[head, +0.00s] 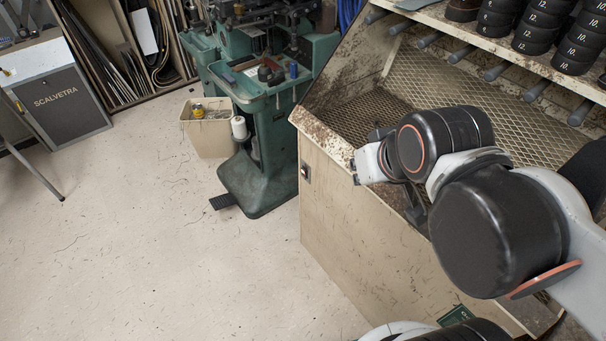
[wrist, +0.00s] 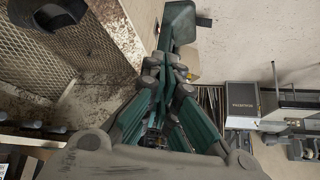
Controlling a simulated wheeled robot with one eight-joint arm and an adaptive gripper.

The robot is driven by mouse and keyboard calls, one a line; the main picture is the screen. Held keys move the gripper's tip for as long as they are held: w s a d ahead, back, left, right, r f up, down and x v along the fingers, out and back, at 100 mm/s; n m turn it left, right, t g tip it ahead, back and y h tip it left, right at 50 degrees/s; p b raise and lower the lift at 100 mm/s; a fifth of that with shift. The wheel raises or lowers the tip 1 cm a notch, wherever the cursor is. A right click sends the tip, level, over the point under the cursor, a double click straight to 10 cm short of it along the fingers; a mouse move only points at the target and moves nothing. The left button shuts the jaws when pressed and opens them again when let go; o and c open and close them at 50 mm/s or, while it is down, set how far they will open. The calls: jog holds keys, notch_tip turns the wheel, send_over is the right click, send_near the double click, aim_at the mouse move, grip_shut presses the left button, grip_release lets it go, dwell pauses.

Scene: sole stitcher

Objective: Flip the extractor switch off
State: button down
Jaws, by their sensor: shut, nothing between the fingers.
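The extractor switch (head: 305,171) is a small dark rocker with a red part on the side panel of the beige extractor cabinet (head: 335,225), near its upper left corner. It is too small to tell which way it is set. I cannot make it out in the wrist view. My gripper (wrist: 173,62) is shut and empty in the middle of the wrist view. In the head view my arm reaches over the cabinet from the right and mostly hides the gripper. The arm's end is right of the switch and apart from it.
A green stitching machine (head: 260,165) stands behind the cabinet's left side, with a beige bin (head: 207,135) beside it. The cabinet's mesh-lined hood (head: 450,85) is behind my arm. The floor (head: 150,250) at left is clear.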

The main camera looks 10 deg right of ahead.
jog(key=w+a+f+n+g+h+b, duration=0.15)
jog(key=w+n, duration=0.25)
jog(key=w, duration=0.4)
jog(key=w+a+f+n+g+b, duration=0.1)
jog(key=w+f+n, duration=0.25)
jog(key=w, duration=0.45)
jog(key=w+a+f+n+g+b, duration=0.1)
jog(key=w+a+f+n, duration=0.1)
jog(key=w+n, duration=0.45)
jog(key=w+a+f+n, duration=0.2)
jog(key=w+f+n, duration=0.1)
jog(key=f, duration=0.6)
jog(key=w+a+f+n+g+h+b, duration=0.1)
jog(key=w+a+f+n, duration=0.1)
jog(key=w+f, duration=0.4)
jog(key=w+a+f+n+g+h+b, duration=0.1)
jog(key=w+a+f+n, duration=0.2)
jog(key=f, duration=1)
jog(key=shift+w+f+n, duration=0.3)
jog(key=shift+w+n, duration=0.1)
jog(key=shift+w, duration=0.8)
